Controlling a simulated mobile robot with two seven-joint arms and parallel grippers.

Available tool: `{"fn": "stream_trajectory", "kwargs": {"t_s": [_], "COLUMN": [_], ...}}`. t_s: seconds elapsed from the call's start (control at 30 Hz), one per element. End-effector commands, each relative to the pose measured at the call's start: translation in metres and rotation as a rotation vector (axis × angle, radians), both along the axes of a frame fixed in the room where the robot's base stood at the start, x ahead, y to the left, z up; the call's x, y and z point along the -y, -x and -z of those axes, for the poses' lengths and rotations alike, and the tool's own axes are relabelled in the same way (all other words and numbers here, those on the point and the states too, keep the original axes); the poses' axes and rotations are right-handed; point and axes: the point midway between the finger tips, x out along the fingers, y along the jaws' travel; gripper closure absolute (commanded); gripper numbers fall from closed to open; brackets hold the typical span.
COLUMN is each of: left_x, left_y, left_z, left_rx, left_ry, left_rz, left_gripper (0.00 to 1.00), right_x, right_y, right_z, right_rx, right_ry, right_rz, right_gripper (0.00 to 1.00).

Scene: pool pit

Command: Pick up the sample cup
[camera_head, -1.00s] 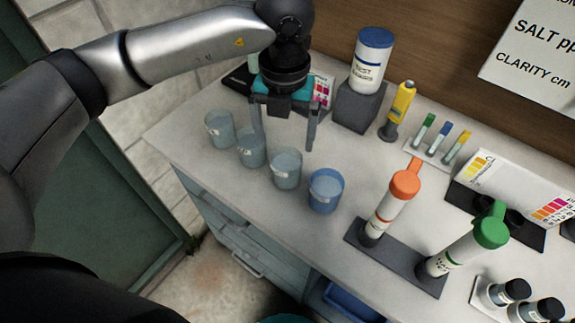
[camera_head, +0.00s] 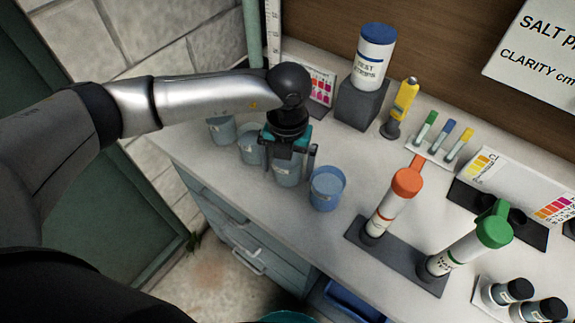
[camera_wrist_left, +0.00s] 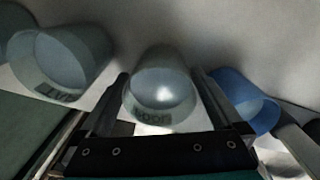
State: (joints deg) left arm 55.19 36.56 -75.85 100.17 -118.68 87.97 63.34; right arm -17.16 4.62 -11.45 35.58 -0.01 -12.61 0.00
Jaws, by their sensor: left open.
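Several sample cups stand in a row along the counter's front left edge. One grey translucent cup (camera_head: 287,176) is below my left gripper (camera_head: 289,160), partly hidden by it. In the left wrist view this cup (camera_wrist_left: 162,92) sits between the two spread fingers, with dark lettering on its side. A blue cup (camera_head: 327,188) stands just right of the gripper and also shows in the wrist view (camera_wrist_left: 245,100). Two more grey cups, the nearer one (camera_head: 250,150) and the farther one (camera_head: 221,130), are to the left. My left gripper is open. My right gripper is out of view.
An orange-capped tube (camera_head: 392,205) and a green-capped tube (camera_head: 465,245) stand on a dark holder (camera_head: 400,265) to the right. A blue-lidded tub (camera_head: 374,62) stands on a grey block (camera_head: 358,105) behind. A yellow tester (camera_head: 401,105) stands beside it.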

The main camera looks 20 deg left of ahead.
Motion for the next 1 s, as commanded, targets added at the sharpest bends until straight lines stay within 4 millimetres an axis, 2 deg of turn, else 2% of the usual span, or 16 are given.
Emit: {"fn": "stream_trajectory", "kwargs": {"t_s": [0.1,0.87,1.0], "left_x": [0.0001,0.0001,0.0002], "left_y": [0.0001,-0.0001,-0.0004], "left_z": [-0.0003,-0.0010,-0.0013], "left_rx": [0.000,0.000,0.001], "left_ry": [0.000,0.000,0.001], "left_rz": [0.000,0.000,0.000], "left_gripper": [0.02,0.88,0.90], "right_x": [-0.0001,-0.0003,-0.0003], "right_y": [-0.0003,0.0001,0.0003], "right_z": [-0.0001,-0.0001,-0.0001], "right_rx": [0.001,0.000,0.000], "right_ry": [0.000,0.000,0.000], "right_rz": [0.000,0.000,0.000], "right_gripper": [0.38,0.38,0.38]}}
